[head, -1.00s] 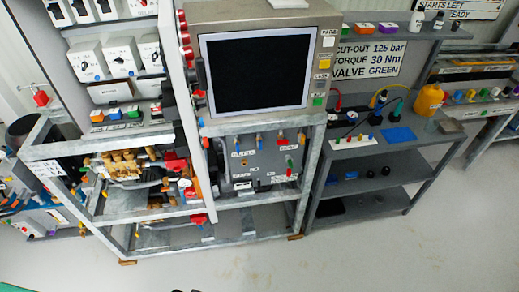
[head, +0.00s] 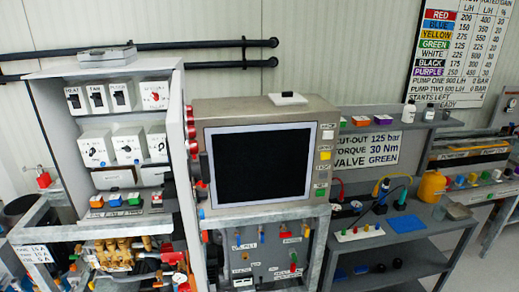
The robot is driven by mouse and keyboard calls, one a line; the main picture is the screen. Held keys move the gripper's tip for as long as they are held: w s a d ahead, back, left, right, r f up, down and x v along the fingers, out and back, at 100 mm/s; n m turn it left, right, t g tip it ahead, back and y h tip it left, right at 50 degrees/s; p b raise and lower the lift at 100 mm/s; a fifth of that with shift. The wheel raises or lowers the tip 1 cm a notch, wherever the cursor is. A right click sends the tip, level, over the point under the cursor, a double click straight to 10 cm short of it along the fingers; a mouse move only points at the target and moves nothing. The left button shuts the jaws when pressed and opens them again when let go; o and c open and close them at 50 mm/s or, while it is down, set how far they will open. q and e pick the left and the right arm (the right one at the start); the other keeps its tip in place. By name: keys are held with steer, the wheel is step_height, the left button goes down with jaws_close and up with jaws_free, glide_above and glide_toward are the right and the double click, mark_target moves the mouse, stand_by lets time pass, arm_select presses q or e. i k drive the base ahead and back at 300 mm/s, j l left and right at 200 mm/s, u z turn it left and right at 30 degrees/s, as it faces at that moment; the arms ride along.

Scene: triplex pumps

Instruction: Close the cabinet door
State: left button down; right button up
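The grey cabinet (head: 105,72) stands at the left with its front open. Switches labelled HEAT, FAN and PUMP and several white rotary-switch boxes show inside it. Its door (head: 177,135) stands open at the right side, swung out toward me and seen almost edge-on. Red round parts and a black handle-like part (head: 204,166) show along the door's right side, next to the monitor. Neither of my grippers is in view.
A monitor housing (head: 258,150) stands close to the right of the door. Below the cabinet is a metal frame with brass pump parts (head: 120,252). A grey shelf unit (head: 410,240) stands to the right. Open floor (head: 490,265) shows at the lower right.

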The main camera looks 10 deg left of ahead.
mark_target(179, 196)
steer(key=l+u, duration=0.2)
steer(key=u, duration=0.15)
steer(key=i+l+u, duration=0.1)
steer(key=u, duration=0.25)
steer(key=l+u, duration=0.35)
